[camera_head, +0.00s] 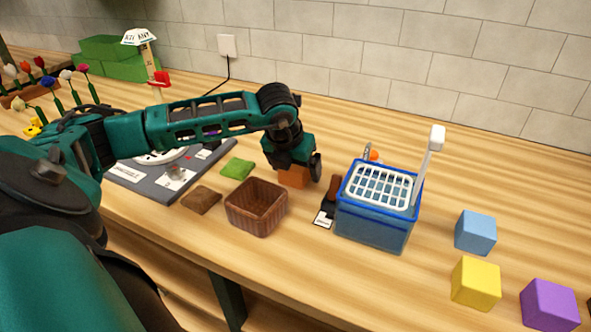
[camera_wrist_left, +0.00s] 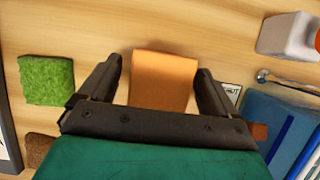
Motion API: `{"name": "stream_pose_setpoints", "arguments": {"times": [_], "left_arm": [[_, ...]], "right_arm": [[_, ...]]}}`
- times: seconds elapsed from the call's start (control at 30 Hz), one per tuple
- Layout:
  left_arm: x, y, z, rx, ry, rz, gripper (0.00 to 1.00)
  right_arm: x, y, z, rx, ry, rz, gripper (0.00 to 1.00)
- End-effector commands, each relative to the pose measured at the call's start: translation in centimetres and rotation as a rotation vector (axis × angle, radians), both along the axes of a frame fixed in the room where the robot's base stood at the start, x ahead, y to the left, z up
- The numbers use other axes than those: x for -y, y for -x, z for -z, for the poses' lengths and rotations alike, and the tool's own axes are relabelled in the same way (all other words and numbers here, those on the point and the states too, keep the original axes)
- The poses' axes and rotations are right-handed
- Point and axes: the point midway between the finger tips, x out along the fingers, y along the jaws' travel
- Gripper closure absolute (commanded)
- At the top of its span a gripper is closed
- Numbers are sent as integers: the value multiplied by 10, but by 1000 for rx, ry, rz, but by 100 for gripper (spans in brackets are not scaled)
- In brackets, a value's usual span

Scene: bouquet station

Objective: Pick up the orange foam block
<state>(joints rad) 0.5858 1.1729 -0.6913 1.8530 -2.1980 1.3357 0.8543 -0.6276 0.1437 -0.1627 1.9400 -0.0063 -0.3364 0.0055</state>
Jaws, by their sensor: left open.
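The orange foam block (camera_head: 294,177) stands on the wooden table behind the brown basket, partly hidden under my left gripper in the head view. In the left wrist view the orange block (camera_wrist_left: 162,80) lies between the two fingers, with a gap on each side. My left gripper (camera_wrist_left: 160,88) is open around the block and points down at it. In the head view my left gripper (camera_head: 293,168) is right above the block. My right gripper is in neither view.
The woven basket (camera_head: 257,222), green moss piece (camera_head: 237,168) and brown piece (camera_head: 201,200) lie left of the block. A blue container with white grid (camera_head: 375,222) stands to the right. Blue (camera_head: 476,232), yellow (camera_head: 475,282) and purple (camera_head: 549,303) cubes sit at far right.

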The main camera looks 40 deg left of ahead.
Motion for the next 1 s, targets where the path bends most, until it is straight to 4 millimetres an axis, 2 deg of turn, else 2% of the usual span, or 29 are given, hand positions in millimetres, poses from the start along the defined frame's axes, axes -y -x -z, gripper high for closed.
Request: {"name": "stream_pose_setpoints", "arguments": {"times": [0.23,0.77,1.0], "left_arm": [[0,0,1,0,0,1,10],[0,0,1,0,0,1,61],[0,0,0,1,1,0,63]], "right_arm": [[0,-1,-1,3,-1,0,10],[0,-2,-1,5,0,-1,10],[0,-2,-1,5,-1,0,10]]}}
